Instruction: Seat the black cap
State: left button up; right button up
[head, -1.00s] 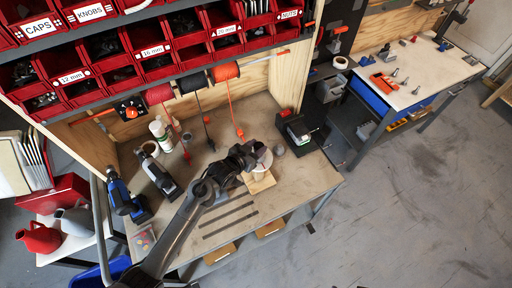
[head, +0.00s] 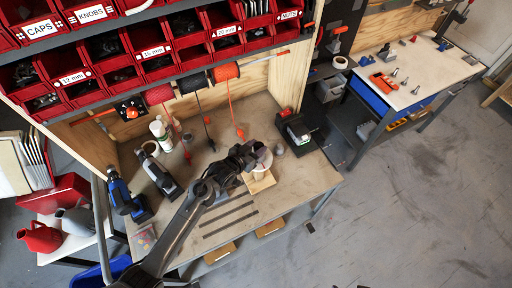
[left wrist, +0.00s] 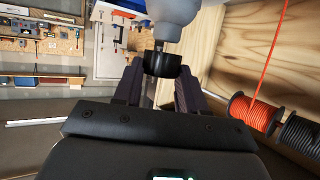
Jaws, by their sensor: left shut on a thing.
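The black cap (left wrist: 162,64) sits between the fingertips of my left gripper (left wrist: 160,76) in the left wrist view, and the gripper is shut on it. A pale grey rounded body (left wrist: 174,12) with a narrow neck lies right against the cap's far side. I cannot tell how deep the neck sits in the cap. In the head view my left gripper (head: 254,158) is over a pale round piece (head: 267,160) on a wooden block (head: 261,184). The gripper hides the cap there. My right gripper is not in view.
The workbench (head: 300,180) has a grey cylinder (head: 279,149) and a black tray (head: 306,141) to the right of the gripper. Two drills (head: 123,196) stand at the left. Red bins (head: 160,64) and hanging spools (head: 226,72) line the back. The bench's front right is clear.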

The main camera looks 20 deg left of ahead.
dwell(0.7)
pick_arm(q)
jog(key=shift+f+b, duration=0.6)
jog(key=shift+f, duration=0.95)
jog(key=o, duration=1.1)
jog(key=v, duration=1)
jog(key=shift+s+r+b, duration=0.2)
jog(key=shift+s+b, duration=0.15)
jog(key=shift+b, duration=0.1)
jog(key=shift+a, duration=0.1)
